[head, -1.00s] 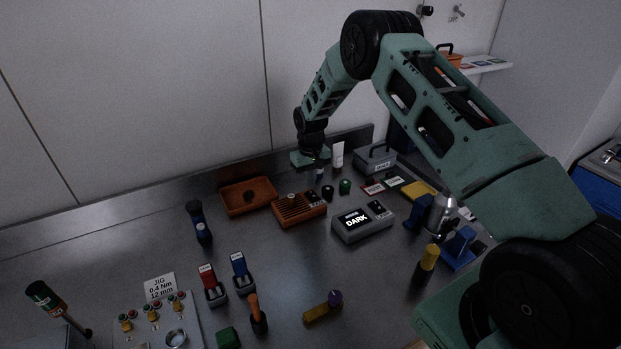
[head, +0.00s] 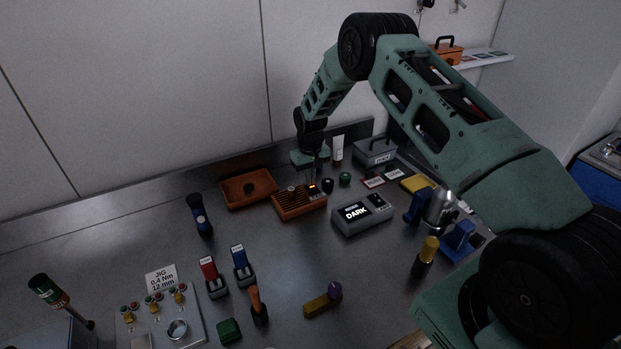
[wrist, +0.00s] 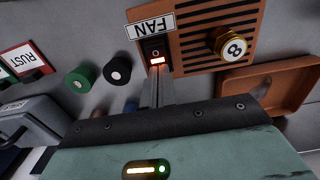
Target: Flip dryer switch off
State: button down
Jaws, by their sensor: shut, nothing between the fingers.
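The dryer is an orange slatted box (head: 293,207) at the back of the bench. The switch has a glowing red-white end nearest my fingers. My gripper (head: 313,180) points down over the dryer's switch end. In the wrist view my gripper's fingers (wrist: 157,72) are shut and empty, with their tips right at the lit end. I cannot tell whether they touch it.
An orange tray (head: 248,188) stands left of the dryer. A grey box with a DARK display (head: 361,214) stands to the right. A green round piece (wrist: 81,79) and a black one (wrist: 117,71) sit close beside the switch end. A white tube (head: 337,150) stands behind.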

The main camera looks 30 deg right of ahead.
jog(key=shift+s, duration=0.2)
jog(key=shift+s+r+p, duration=0.25)
jog(key=shift+s+p, duration=0.15)
jog(key=shift+s, duration=0.2)
jog(key=shift+r, duration=0.1)
jog(key=w+r+b, duration=0.3)
jog(key=r, duration=1)
jog(key=shift+r, duration=0.25)
jog(key=shift+a, duration=0.15)
